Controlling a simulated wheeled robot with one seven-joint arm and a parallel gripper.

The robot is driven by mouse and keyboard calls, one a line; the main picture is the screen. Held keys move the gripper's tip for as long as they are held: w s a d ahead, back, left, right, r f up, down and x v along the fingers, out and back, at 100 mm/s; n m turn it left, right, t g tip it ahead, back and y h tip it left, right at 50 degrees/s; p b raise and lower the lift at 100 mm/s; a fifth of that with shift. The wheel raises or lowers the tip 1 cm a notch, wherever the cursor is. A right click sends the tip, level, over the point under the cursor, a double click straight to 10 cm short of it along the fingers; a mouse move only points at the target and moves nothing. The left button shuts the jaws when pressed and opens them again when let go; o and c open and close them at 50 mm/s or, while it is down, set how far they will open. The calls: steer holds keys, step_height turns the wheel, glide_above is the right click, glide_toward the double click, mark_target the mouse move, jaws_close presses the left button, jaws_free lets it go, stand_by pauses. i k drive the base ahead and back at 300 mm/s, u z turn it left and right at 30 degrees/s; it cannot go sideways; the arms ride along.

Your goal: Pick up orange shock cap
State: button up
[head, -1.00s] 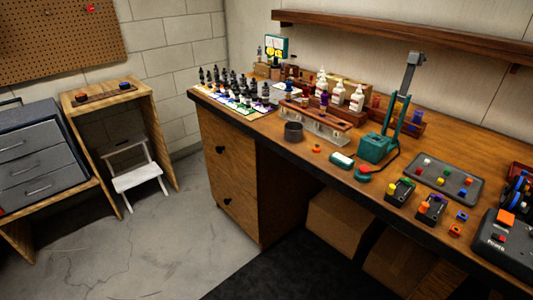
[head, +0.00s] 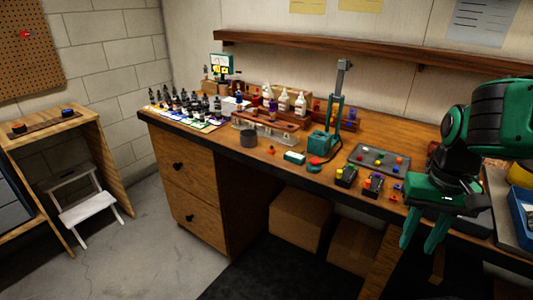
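A small orange piece (head: 271,150) lies on the workbench (head: 225,145) beside a dark round cup (head: 248,139). Another small orange piece (head: 392,198) lies near the bench's front edge, right of two small black blocks with coloured tops, left block (head: 346,176) and right block (head: 373,184). I cannot tell which orange piece is the shock cap. My gripper (head: 423,241) hangs at the right, in front of the bench edge, pointing down. Its two green fingers are apart with nothing between them. My arm hides part of the bench's right end.
A grey tray (head: 359,153) with coloured caps lies behind the black blocks. A green press (head: 322,144) stands mid-bench, with bottles and racks behind it. A blue bin (head: 521,215) is at the far right. A white step stool (head: 85,205) stands on the floor at left.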

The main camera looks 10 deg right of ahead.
mark_target(271, 151)
steer(key=k, duration=1.3)
steer(key=u, duration=0.35)
steer(key=i, duration=1.1)
steer(key=u, duration=0.4)
steer(key=i, duration=1.05)
steer(key=z, duration=0.1)
